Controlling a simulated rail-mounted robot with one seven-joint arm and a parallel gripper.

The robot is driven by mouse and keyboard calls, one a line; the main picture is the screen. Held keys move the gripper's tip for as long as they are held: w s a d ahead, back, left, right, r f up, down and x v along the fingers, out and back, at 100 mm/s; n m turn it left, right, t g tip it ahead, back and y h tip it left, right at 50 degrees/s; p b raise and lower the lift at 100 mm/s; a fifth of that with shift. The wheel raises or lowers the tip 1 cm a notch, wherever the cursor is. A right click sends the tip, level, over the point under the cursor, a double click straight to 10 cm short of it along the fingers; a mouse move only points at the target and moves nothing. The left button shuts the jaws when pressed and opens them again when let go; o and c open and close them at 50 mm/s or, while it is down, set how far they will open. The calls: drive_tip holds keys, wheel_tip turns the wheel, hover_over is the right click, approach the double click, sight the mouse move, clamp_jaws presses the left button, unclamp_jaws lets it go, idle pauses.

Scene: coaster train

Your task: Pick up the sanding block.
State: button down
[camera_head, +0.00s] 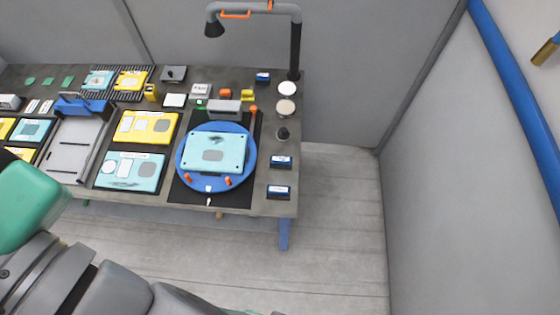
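I cannot tell for sure which thing is the sanding block. A grey block (224,107) lies on the black mat (243,195), just behind the blue round turntable (181,166). A small orange-red block (225,93) and a small yellow block (248,96) lie behind it. Small blue blocks with white labels lie along the right edge of the table, one nearer the middle (281,161) and one at the front corner (279,192). Part of my arm shows at the lower left. My gripper is not in view.
The dark workbench (262,208) also holds a light-blue panel (215,152) on the turntable, a yellow panel (145,127), another light-blue panel (130,172) and a grey tray (68,158). A lamp post (295,50) stands at the back right. Floor (340,230) right of the bench is clear.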

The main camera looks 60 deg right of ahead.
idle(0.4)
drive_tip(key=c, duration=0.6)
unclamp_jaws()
